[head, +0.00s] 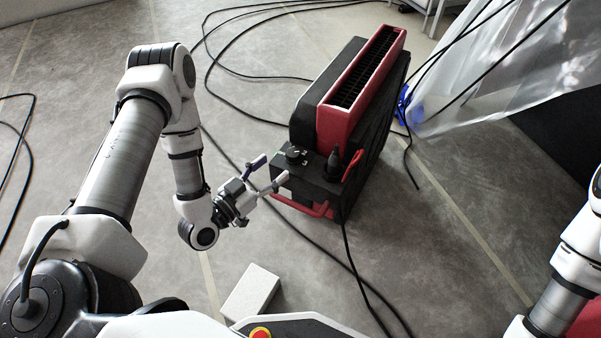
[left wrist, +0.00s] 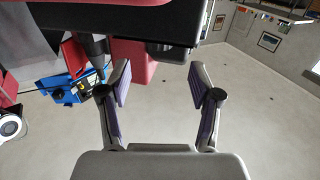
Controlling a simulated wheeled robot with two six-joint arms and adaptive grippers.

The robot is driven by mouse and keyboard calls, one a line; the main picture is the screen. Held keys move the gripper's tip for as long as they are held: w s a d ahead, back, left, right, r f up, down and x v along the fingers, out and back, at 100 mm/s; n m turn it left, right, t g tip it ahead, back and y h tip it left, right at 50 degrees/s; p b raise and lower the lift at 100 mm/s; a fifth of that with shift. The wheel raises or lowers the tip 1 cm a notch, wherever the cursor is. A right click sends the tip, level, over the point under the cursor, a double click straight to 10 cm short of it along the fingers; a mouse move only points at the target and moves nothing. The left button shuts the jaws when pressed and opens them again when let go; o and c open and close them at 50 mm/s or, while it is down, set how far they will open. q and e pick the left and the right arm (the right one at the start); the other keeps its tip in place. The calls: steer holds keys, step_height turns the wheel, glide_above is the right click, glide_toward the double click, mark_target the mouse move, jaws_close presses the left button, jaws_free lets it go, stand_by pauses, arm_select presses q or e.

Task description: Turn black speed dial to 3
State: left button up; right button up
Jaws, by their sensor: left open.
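A black and red dryer machine (head: 362,85) stands on the floor right of centre in the head view. Its black speed dial (head: 294,154) is on the black control box at the machine's near end; the number it points to is too small to read. My left gripper (head: 269,173) is open and empty, with its fingertips just in front of and left of the control box. In the left wrist view, the open left gripper (left wrist: 159,90) has the dark underside of the machine (left wrist: 120,12) above its fingers. My right gripper is out of view; only part of that arm shows at the right edge.
A black plug or knob (head: 334,158) stands beside the dial, and a red handle (head: 312,209) is below the box. Black cables (head: 345,250) run over the floor. A white block (head: 251,291) lies in front. Clear plastic sheeting (head: 500,70) hangs at the right.

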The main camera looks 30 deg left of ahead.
mark_target(288, 159)
arm_select(q)
steer(key=b+x, duration=0.1)
steer(key=x, duration=0.1)
steer(key=b+x, duration=0.1)
steer(key=x, duration=0.1)
steer(key=f+b+x, duration=0.1)
steer(key=x, duration=0.1)
steer(key=shift+w+d, duration=0.2)
steer(key=shift+w, duration=0.15)
steer(key=shift+w+d+r, duration=0.1)
steer(key=shift+w+r, duration=0.05)
steer(key=shift+w, duration=0.3)
steer(key=c, duration=1.2)
